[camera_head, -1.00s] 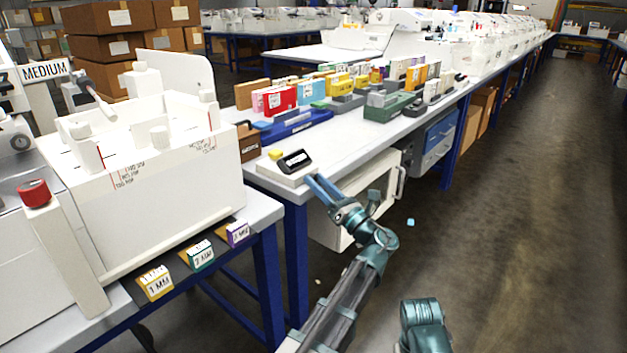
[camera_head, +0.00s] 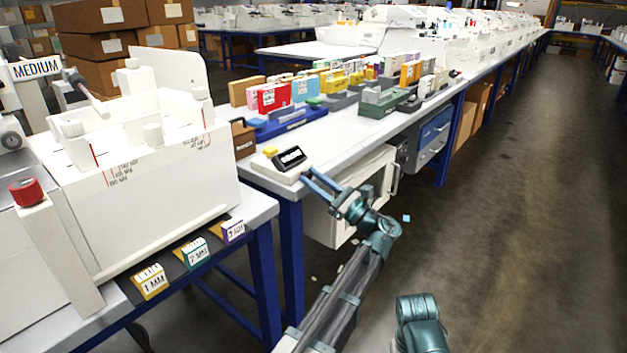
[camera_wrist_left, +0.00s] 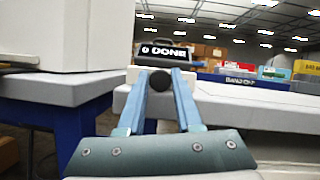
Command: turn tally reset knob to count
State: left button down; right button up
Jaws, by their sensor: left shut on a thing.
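The tally counter is a white box (camera_head: 275,172) at the near corner of the middle table. Its black display (camera_head: 290,158) sits on top and reads "0 DONE" in the left wrist view (camera_wrist_left: 164,51). A dark round knob (camera_wrist_left: 159,81) is on the box's front face. My left gripper (camera_wrist_left: 160,77) is shut on this knob, one blue finger on each side. In the head view the left gripper (camera_head: 307,177) reaches the front of the box, and the knob is hidden there. The knob shows no readable mark. My right gripper is not in view.
A yellow piece (camera_head: 270,151) lies on the counter box. A white plotter-like machine (camera_head: 150,190) stands on the left table, with 1, 2 and 3 MM tags (camera_head: 196,254) at its edge. Coloured boxes (camera_head: 270,97) fill the table behind. The aisle at right is clear.

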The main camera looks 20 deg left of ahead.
pick_arm(q)
jog(key=shift+n, duration=0.3)
jog(key=c, duration=0.9)
grip_release()
jog(key=shift+o, duration=0.2)
